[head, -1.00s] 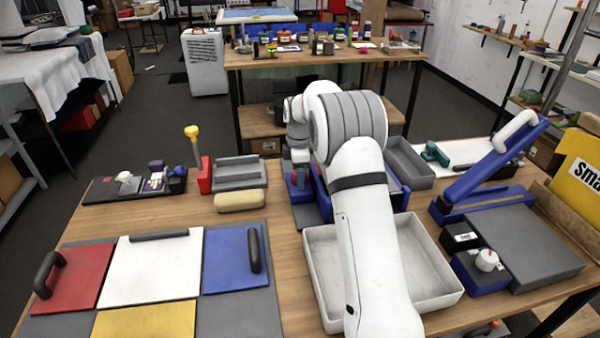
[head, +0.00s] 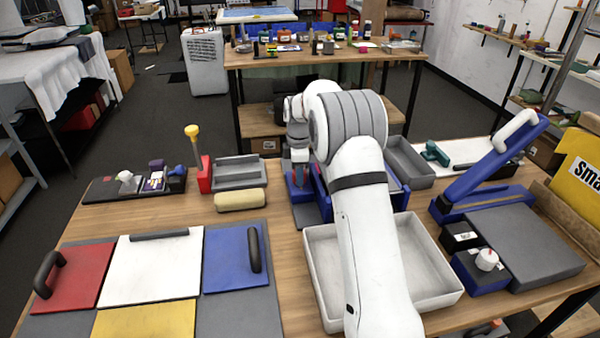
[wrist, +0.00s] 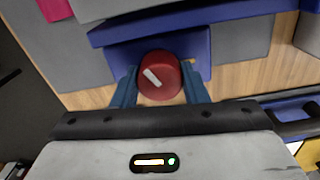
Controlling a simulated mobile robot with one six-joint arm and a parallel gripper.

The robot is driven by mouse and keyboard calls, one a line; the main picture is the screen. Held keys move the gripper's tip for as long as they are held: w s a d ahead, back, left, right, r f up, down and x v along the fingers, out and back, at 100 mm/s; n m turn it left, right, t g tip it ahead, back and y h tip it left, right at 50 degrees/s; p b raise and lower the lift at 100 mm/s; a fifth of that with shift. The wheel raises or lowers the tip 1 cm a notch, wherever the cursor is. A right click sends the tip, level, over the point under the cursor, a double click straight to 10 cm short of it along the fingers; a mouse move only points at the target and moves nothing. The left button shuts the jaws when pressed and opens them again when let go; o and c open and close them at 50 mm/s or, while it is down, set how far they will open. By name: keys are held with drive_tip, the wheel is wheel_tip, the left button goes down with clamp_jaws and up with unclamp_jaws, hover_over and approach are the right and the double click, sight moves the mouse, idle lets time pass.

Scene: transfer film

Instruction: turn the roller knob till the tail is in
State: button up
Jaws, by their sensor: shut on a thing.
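A round dark red knob (wrist: 160,77) with a white pointer line sits on the blue roller housing (wrist: 115,57) in the wrist view. The pointer slants from upper left to lower right. My gripper (wrist: 160,74) has its two blue fingers on either side of the knob, shut on it. In the head view the blue housing (head: 398,192) shows beside my white arm, which hides much of it. I cannot pick out the film tail in either view.
A pale empty tray (head: 440,295) lies under my arm. A yellow-topped lever (head: 192,132) on a red base and a cream block (head: 240,200) stand to the left. A blue angled press (head: 490,170) stands to the right. Bare wood (head: 145,217) shows at left.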

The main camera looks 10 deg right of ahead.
drive_tip(key=m, duration=1.1)
drive_tip(key=shift+m, duration=0.4)
drive_tip(key=m, duration=1.1)
drive_tip(key=shift+r, duration=0.1)
drive_tip(key=shift+w+m, duration=0.1)
drive_tip(key=shift+m, duration=0.2)
drive_tip(key=o, duration=1)
drive_tip(key=shift+c, duration=0.2)
drive_tip(key=shift+r+b, duration=0.6)
drive_tip(key=shift+r, duration=3.25)
